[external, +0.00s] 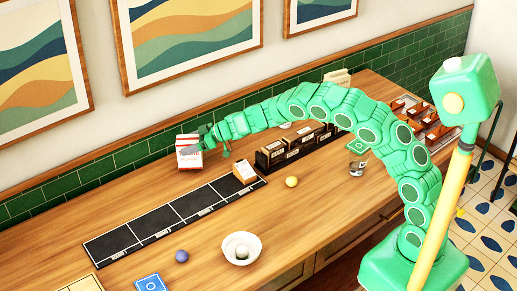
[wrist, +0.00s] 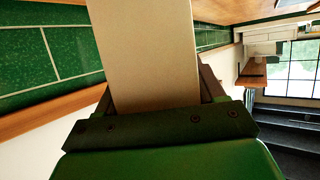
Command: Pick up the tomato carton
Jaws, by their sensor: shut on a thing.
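The carton (external: 188,155), white and red, is at the back of the counter near the green tiles in the external view. My gripper (external: 203,143) reaches it from the right and is shut on it. In the wrist view, a plain cream face of the carton (wrist: 145,60) stands between the two dark fingers of my gripper (wrist: 155,100). I cannot tell whether its bottom touches the counter. Its printed label is too small to read.
A black sectioned mat (external: 150,222) lies in front of the carton. A small white-and-orange box (external: 245,172) stands at its right end, beside a black rack (external: 266,160) of boxes. A white bowl (external: 228,254), yellow ball (external: 291,182) and purple-blue ball (external: 182,256) are nearer the front.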

